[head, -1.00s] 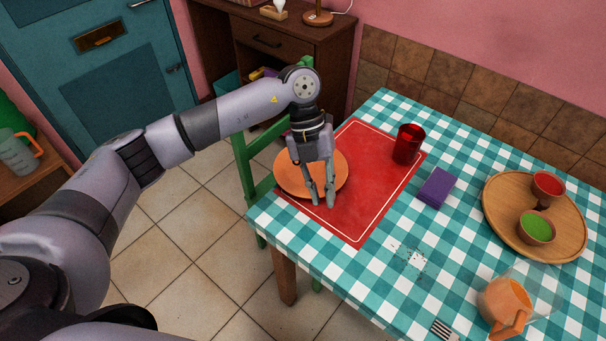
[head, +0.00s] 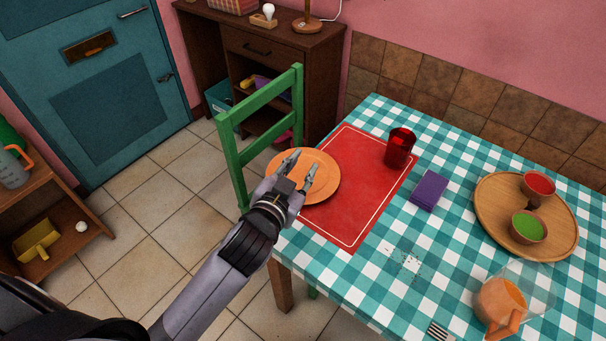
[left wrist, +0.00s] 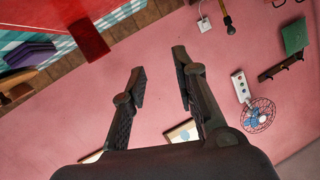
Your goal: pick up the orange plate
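The orange plate (head: 322,186) lies on the left end of the red placemat (head: 362,198), near the table's left edge in the head view. My left gripper (head: 300,168) is over the plate, its two fingers spread apart with nothing between them. I cannot tell whether the fingers touch the plate. In the left wrist view my left gripper (left wrist: 160,78) is open and empty, facing the pink wall; the plate does not show there. My right gripper is not in view.
A red cup (head: 400,148) stands on the placemat's far right corner, with a purple napkin (head: 430,190) beside it. A green chair (head: 238,125) stands at the table's left.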

